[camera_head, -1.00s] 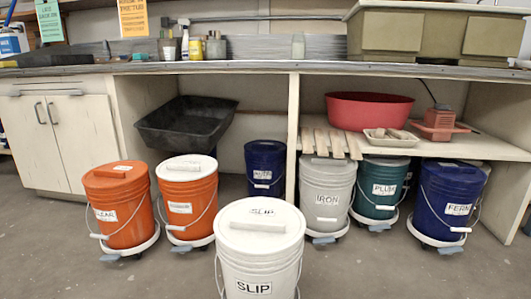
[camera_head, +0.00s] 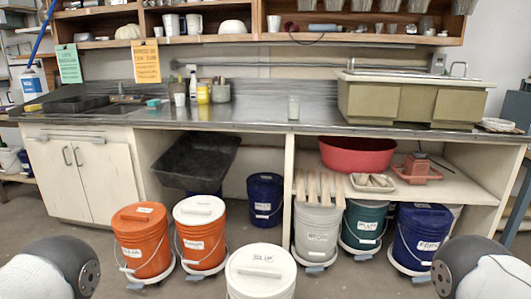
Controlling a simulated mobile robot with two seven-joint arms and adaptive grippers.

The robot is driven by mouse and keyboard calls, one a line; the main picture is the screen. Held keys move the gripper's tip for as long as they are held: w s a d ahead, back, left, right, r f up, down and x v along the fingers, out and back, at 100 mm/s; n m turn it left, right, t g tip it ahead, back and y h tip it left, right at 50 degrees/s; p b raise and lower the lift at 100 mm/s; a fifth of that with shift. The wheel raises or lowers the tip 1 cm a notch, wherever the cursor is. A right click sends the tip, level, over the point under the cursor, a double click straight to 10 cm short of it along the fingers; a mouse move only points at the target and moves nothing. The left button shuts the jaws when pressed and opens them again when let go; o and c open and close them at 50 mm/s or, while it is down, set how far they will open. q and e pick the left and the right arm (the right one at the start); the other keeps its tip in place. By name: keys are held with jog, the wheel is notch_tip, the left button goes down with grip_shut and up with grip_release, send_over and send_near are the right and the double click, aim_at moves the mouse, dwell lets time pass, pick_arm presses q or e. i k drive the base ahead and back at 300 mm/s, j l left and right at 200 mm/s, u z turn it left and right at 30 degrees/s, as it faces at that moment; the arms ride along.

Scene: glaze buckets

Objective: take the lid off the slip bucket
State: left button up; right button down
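The white slip bucket (camera_head: 258,287) stands on the floor at the bottom middle of the head view, cut off by the lower edge. Its white lid (camera_head: 261,260) sits on top, with a raised bar handle that carries a label. Dark round joints with white links of my arms show at the lower left and lower right corners. Neither gripper is in view, so what they do is hidden.
Behind stand orange buckets (camera_head: 142,241), a grey bucket (camera_head: 317,232), a green bucket (camera_head: 362,226) and blue buckets (camera_head: 419,237), several on wheeled bases. A long counter (camera_head: 262,115) with a sink runs behind them. Grey floor surrounds the slip bucket.

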aim_at(256, 270)
jog(key=i+j+z, duration=0.4)
jog(key=i, duration=0.25)
jog(key=i+j+z, duration=0.4)
jog(key=i+j, duration=0.15)
